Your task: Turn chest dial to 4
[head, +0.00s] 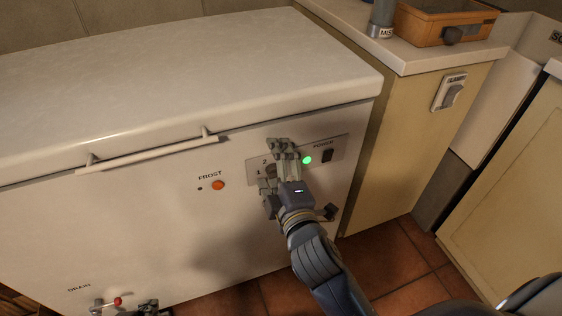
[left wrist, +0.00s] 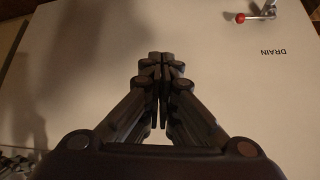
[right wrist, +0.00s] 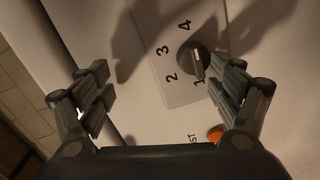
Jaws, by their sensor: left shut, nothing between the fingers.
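The chest dial (right wrist: 190,61) is a dark round knob on a pale panel marked 1 to 4, on the front of the white chest freezer (head: 120,225). Its light pointer line points toward the 1. In the head view the dial (head: 270,172) is partly hidden by my right gripper (head: 274,167). My right gripper (right wrist: 165,88) is open, its fingers spread in front of the panel. In the right wrist view the dial appears nearer the right finger, and no grip on it shows. My left gripper (left wrist: 160,62) is shut and empty in front of the freezer's lower front.
An orange frost light (head: 218,185) is left of the dial. A green light (head: 307,160) and black power switch (head: 327,155) are right of it. A drain valve with a red knob (left wrist: 240,18) is low on the front. The lid handle (head: 150,155) juts out above.

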